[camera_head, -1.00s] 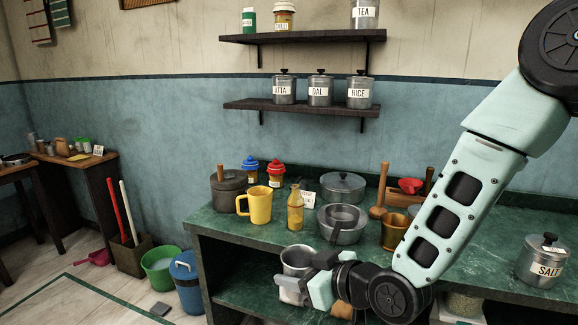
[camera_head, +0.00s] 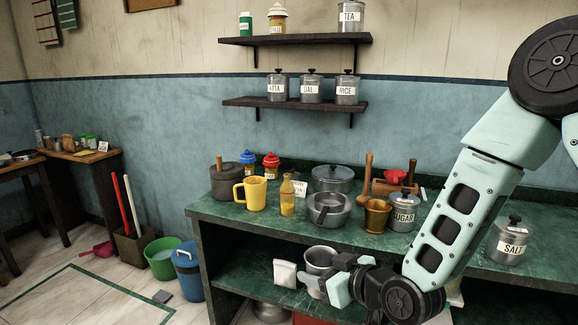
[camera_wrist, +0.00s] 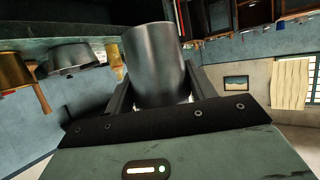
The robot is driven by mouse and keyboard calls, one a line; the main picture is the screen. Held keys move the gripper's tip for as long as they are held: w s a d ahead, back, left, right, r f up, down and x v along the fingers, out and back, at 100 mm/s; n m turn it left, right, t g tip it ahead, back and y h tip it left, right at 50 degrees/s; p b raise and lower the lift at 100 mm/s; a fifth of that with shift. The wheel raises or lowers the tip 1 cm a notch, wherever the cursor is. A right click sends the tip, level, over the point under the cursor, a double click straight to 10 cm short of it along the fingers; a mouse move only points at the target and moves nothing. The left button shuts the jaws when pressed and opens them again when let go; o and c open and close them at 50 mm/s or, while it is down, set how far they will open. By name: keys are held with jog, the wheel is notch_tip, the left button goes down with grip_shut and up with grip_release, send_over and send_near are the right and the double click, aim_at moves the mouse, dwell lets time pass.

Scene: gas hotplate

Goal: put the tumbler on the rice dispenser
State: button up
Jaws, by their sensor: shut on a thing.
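The tumbler (camera_head: 319,258) is a plain grey metal cup in front of the counter's open lower part. My gripper (camera_head: 330,279) is shut on it. In the wrist view the tumbler (camera_wrist: 156,62) stands between the two fingers, which hide part of its sides. It looks roughly upright in the head view, its lower part hidden by the gripper. I cannot pick out a rice dispenser for sure. A lidded metal tin marked RICE (camera_head: 347,90) stands on the lower wall shelf. A pale object low behind my arm is mostly hidden.
The green counter (camera_head: 225,211) carries a yellow mug (camera_head: 251,193), a bottle (camera_head: 287,196), pans, a brass mortar (camera_head: 377,215) and SUGAR and SALT tins. A white packet (camera_head: 284,273) sits on the lower shelf, left of the tumbler. Buckets stand on the floor at left.

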jog(key=w+d+f+m+t+h, duration=0.15)
jog(key=d+f+m+h, duration=0.4)
jog(key=d, duration=0.75)
jog(key=w+d+f+m+t+h, duration=0.1)
jog(key=d+f+m+t+h, duration=0.15)
jog(key=d+f, duration=0.75)
jog(key=s+d+r, duration=0.2)
jog(key=s+r, duration=0.2)
jog(key=shift+s+d+r+g, duration=0.15)
jog(key=shift+s+d+g, duration=0.05)
jog(key=shift+d+g, duration=0.2)
jog(key=shift+d, duration=0.1)
